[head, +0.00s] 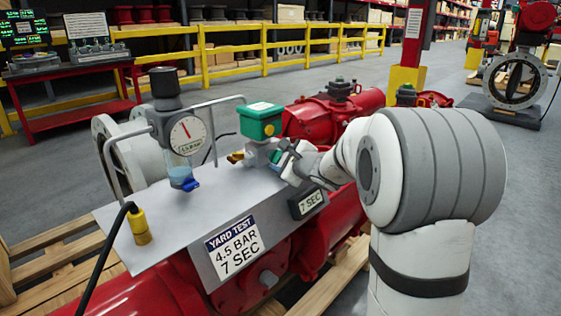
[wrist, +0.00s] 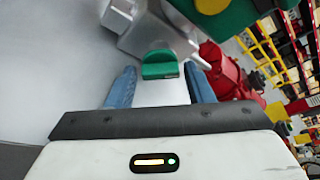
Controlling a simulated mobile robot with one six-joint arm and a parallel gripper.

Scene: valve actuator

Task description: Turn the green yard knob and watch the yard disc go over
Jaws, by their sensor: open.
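The green knob (wrist: 161,66) sits on a grey valve body (wrist: 158,36) in the wrist view. My gripper (wrist: 160,76) is open, with one blue finger on each side of the knob and a gap at both sides. How deep the knob sits between the fingertips I cannot tell. In the head view my gripper (head: 285,158) is at the valve block under a green box (head: 259,121) and mostly hides the knob. A large ring valve (head: 514,80) stands at the far right, with a dark disc inside that looks turned nearly edge-on.
A grey panel (head: 150,225) carries a gauge (head: 186,135), handles and a "YARD TEST 4.5 BAR 7 SEC" sign (head: 234,247). A red actuator (head: 325,120) lies behind and below. A red bench (head: 70,85) stands left; yellow rails (head: 235,52) run behind.

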